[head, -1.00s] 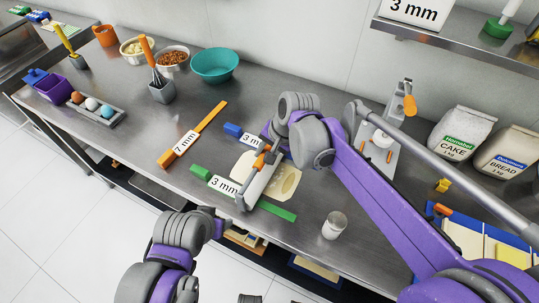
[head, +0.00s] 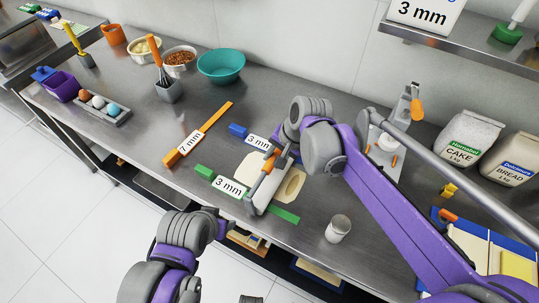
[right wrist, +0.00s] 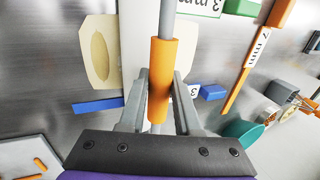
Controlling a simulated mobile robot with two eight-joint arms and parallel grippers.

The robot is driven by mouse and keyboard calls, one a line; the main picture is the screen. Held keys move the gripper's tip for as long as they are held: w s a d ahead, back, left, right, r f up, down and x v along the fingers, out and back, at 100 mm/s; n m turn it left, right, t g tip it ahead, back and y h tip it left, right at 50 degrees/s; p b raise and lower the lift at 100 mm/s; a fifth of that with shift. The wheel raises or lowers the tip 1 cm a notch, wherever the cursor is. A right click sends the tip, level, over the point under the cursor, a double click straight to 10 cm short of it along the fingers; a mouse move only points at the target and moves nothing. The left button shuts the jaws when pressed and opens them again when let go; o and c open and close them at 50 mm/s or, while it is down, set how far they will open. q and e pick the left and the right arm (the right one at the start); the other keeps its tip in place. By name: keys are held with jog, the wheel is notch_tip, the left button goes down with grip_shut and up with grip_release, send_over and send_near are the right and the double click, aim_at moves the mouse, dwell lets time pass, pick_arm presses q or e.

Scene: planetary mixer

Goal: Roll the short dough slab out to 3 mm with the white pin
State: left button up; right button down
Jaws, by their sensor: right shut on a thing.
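The white pin (head: 264,195) lies across a cream sheet (head: 246,167), with an orange grip (head: 269,161) on a grey bar above its roller. My right gripper (right wrist: 158,90) is shut on the orange grip. The tan oval dough slab (head: 291,184) shows to the right of the pin. In the right wrist view the oval (right wrist: 99,56) is left of the white roller (right wrist: 138,42). Any dough under the roller is hidden. A green 3 mm strip (head: 286,215) runs along the sheet's near side. My left gripper (head: 220,228) hangs in front of the table edge; its jaws are unclear.
A blue 3 mm strip (head: 237,130) lies behind the sheet and an orange 7 mm strip (head: 213,119) to its left. A steel cup (head: 338,228) stands at the front right. Flour bags (head: 466,140) and a teal bowl (head: 220,66) stand farther back.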

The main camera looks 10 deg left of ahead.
jog(key=shift+s+d, duration=0.25)
jog(key=shift+d, duration=0.4)
jog(key=shift+s+d, duration=0.2)
jog(key=shift+d, duration=0.45)
jog(key=shift+s+d+f, duration=0.1)
jog(key=shift+s+d, duration=0.1)
jog(key=shift+d, duration=0.3)
jog(key=shift+s+d+f, duration=0.1)
jog(key=shift+s+d, duration=0.1)
jog(key=shift+d, duration=0.3)
jog(key=shift+w+a, duration=0.1)
jog(key=shift+a, duration=0.05)
jog(key=shift+w+a+r, duration=0.1)
jog(key=shift+w+a, duration=0.1)
jog(key=shift+a, duration=0.4)
jog(key=shift+w+a, duration=0.25)
jog(key=shift+a, duration=0.4)
jog(key=shift+w+a+r, duration=0.1)
jog(key=shift+w+a, duration=0.1)
jog(key=shift+a, duration=0.4)
jog(key=shift+w+a+f, duration=0.1)
jog(key=shift+w+a, duration=0.05)
jog(key=shift+a, duration=0.45)
jog(key=shift+w+a+f, duration=0.1)
jog(key=shift+w+a, duration=0.05)
jog(key=shift+a, duration=0.45)
jog(key=shift+w+a, duration=0.25)
jog(key=shift+a, duration=0.45)
jog(key=shift+r, duration=0.1)
